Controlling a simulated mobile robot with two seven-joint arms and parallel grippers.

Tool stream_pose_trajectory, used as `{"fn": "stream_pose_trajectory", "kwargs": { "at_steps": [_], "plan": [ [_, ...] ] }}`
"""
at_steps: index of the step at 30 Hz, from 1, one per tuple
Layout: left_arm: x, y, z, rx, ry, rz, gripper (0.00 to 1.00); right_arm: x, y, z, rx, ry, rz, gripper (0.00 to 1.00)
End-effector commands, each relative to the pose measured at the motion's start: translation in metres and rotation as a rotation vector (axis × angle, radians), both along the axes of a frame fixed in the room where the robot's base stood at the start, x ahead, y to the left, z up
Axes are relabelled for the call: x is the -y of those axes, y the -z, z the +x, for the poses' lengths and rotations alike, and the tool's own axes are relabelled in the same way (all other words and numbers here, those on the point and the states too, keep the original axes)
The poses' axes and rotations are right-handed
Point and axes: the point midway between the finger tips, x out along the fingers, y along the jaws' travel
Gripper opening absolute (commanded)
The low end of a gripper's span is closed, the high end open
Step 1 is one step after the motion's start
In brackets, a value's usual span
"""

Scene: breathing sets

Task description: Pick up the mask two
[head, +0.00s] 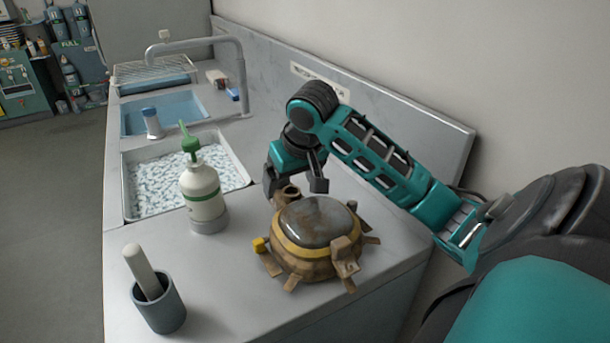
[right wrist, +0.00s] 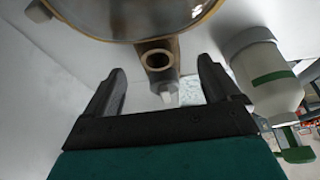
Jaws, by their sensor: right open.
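The mask (head: 314,240) lies on the counter near its front right, with a dark domed visor, a yellow-brown rim and several brown strap tabs spread around it. In the right wrist view the edge of the mask (right wrist: 140,14) fills the top, and its round brown port (right wrist: 158,62) points at the camera. My right gripper (head: 295,190) is open and empty at the far side of the mask, close to the port. In the right wrist view the gripper fingers (right wrist: 160,92) stand apart on both sides of the port without visibly closing on it. My left gripper is out of view.
A white bottle with a green top (head: 203,194) stands left of the mask. A grey cup with a white rod (head: 160,308) stands at the front left. Behind are a tray of pale pieces (head: 137,197), a blue sink (head: 180,108) and a tap (head: 242,75). A wall panel (head: 420,125) bounds the right.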

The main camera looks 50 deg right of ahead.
Motion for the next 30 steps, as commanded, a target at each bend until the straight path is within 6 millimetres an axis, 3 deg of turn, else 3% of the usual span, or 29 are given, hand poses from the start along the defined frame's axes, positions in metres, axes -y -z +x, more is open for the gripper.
{"fn": "stream_pose_trajectory", "kwargs": {
  "at_steps": [18, 26, 30],
  "plan": [
    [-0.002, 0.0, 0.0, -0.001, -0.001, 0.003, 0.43, 0.008, 0.066, 0.025, 0.0, 0.0, 0.001, 0.89],
    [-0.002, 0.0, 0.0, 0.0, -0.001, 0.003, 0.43, 0.008, 0.069, 0.026, 0.0, -0.001, 0.001, 0.89],
    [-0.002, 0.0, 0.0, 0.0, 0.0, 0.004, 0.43, 0.008, 0.068, 0.026, 0.001, -0.001, 0.0, 0.77]
  ]
}}
